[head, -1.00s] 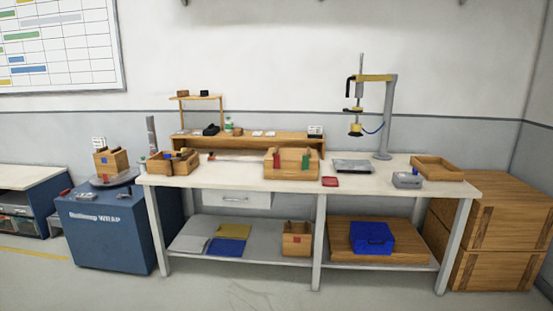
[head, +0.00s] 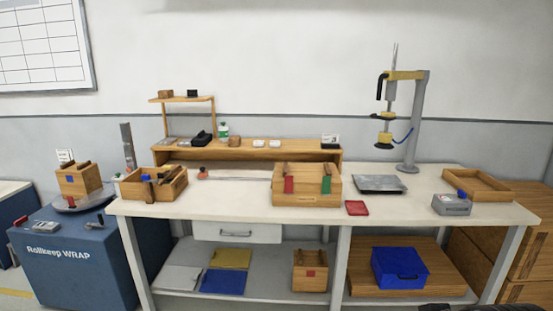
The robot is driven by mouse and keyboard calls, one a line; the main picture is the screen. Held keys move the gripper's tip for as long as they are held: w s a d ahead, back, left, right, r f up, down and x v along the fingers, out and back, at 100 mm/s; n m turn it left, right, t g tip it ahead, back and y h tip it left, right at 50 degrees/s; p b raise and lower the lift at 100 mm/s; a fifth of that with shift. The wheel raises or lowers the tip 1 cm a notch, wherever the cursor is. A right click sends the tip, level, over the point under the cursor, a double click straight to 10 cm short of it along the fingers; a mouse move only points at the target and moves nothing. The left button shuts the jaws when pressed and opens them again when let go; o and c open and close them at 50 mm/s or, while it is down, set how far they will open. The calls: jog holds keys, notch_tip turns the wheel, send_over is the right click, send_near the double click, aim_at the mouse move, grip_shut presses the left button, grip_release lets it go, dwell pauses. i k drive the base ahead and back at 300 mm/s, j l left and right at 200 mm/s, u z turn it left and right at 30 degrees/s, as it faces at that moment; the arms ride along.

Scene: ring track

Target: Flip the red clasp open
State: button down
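A wooden box (head: 307,199) stands on the workbench, a little right of its middle. On its front are a red clasp (head: 289,185) at the left and a green clasp (head: 326,185) at the right. The red clasp looks like a flat upright strip lying against the box front; whether it is latched is too small to tell. My gripper is not in view. A dark shape, which may be part of my arm, just shows at the bottom right edge.
The workbench (head: 230,205) carries an open wooden crate (head: 138,187), a red tray (head: 356,208), a grey plate (head: 380,184) and a grey block (head: 452,206). A press stand (head: 416,130) rises behind. Another wooden box with a red patch (head: 310,271) is on the lower shelf.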

aim_at(289, 179)
jog(key=i+j, duration=0.3)
jog(key=i, duration=0.2)
jog(key=i+j, duration=0.25)
jog(key=i, duration=0.25)
jog(key=i+j, duration=0.3)
jog(key=i, duration=0.2)
jog(key=i+j, duration=0.25)
jog(key=i, duration=0.25)
